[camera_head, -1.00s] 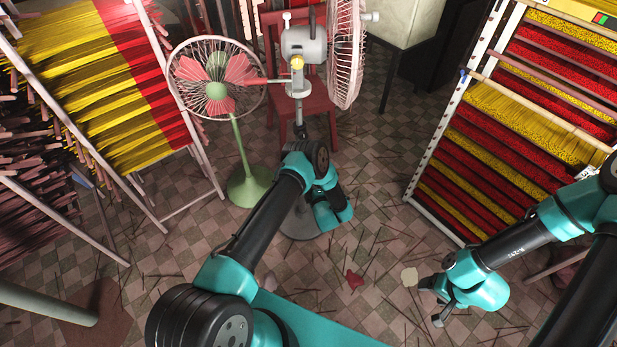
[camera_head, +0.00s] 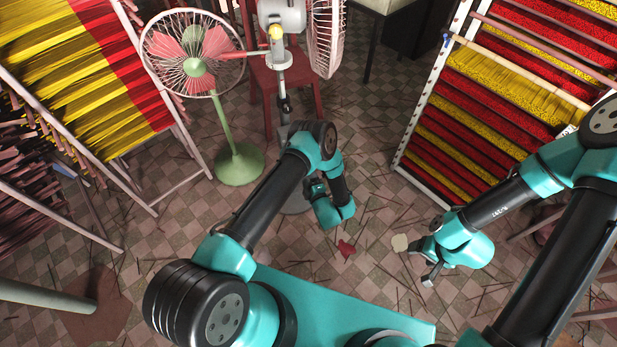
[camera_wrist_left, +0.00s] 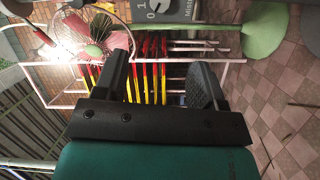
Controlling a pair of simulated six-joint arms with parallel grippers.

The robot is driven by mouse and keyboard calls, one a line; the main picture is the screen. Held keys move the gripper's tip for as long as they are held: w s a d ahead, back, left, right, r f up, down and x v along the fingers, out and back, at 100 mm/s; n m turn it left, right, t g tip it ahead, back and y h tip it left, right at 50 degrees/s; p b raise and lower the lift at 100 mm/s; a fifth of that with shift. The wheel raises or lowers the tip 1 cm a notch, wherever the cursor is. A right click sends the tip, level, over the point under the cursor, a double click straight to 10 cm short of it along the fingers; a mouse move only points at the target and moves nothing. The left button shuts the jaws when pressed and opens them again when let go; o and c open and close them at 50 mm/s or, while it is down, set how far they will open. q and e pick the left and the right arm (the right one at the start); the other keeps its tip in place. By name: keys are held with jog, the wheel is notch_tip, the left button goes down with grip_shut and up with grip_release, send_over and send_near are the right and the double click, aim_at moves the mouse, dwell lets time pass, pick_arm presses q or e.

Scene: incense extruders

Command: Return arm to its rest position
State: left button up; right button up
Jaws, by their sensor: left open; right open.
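My right gripper (camera_head: 422,265) is in the right part of the head view, open and empty above the tiled floor, beside a pale scrap. My left arm bends down at its elbow in the middle of the head view, in front of the standing fan. Its gripper is small and partly hidden there. In the left wrist view my left gripper (camera_wrist_left: 160,78) shows two dark fingers spread apart with nothing between them. Behind them are a fan's control knob (camera_wrist_left: 153,8) and red and yellow sticks on a rack.
A green-based fan (camera_head: 238,165) and a second standing fan (camera_head: 281,15) are at the back, before a red chair (camera_head: 262,95). Racks of red and yellow incense stand left (camera_head: 180,160) and right (camera_head: 420,125). Loose sticks litter the floor (camera_head: 375,180).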

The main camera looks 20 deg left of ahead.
pick_arm(q)
jog(key=s+r+m+g+h, duration=0.6)
jog(key=s+r+m+h, duration=0.1)
jog(key=s+m, duration=0.3)
jog(key=s+a+r+m+g+h, duration=0.1)
jog(key=s+r+m+g+h, duration=0.5)
jog(key=s+m, duration=0.5)
jog(key=r+m+h, duration=0.1)
jog(key=h, duration=0.1)
jog(key=shift+s+a+g+h, duration=0.25)
jog(key=shift+a+g+h, duration=0.05)
jog(key=shift+h, duration=0.1)
